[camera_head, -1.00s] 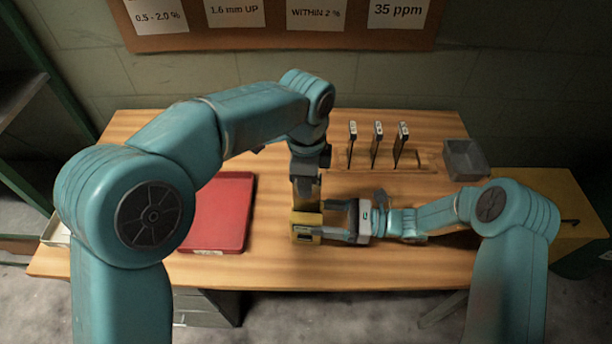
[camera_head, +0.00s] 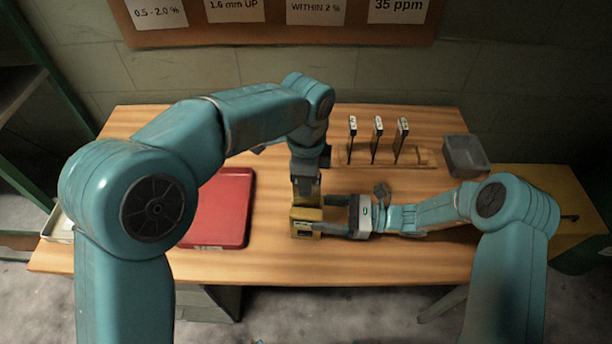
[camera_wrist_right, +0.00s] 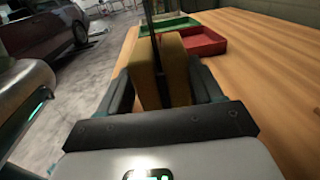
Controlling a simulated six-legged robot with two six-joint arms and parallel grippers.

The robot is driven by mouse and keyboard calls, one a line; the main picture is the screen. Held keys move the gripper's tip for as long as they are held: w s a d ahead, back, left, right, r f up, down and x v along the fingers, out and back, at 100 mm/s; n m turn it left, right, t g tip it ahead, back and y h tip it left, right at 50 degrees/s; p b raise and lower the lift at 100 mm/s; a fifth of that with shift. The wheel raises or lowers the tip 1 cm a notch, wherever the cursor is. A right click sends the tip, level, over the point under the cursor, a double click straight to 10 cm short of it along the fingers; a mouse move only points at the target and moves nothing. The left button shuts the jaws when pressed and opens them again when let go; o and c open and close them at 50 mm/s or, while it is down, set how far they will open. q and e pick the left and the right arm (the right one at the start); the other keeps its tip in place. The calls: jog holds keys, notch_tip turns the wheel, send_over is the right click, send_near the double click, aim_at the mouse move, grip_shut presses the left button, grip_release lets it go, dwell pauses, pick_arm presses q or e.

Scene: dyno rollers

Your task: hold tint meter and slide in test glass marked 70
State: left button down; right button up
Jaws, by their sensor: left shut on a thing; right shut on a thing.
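The tint meter is a small yellow block (camera_head: 306,215) near the table's front edge. In the right wrist view the yellow block (camera_wrist_right: 176,70) sits between my right gripper's fingers. My right gripper (camera_head: 335,218) is shut on it from the right. My left gripper (camera_head: 306,190) points straight down over the meter and is shut on a thin dark plate. This test glass (camera_wrist_right: 149,22) stands upright, edge-on, at the meter's middle in the right wrist view. How deep it sits and its marking cannot be told. Three other test glasses (camera_head: 377,140) stand in a wooden rack (camera_head: 425,157).
A red tray (camera_head: 222,208) lies left of the meter. A green tray (camera_wrist_right: 170,25) shows beyond it in the right wrist view. A grey bin (camera_head: 466,157) stands at the back right. Bare table lies in front of the rack.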

pick_arm(q)
jog(key=shift+f, duration=0.85)
jog(key=shift+f, duration=0.2)
jog(key=shift+f, duration=1.2)
jog(key=shift+f, duration=0.6)
jog(key=c, duration=0.9)
grip_release()
notch_tip(320, 180, up, 12)
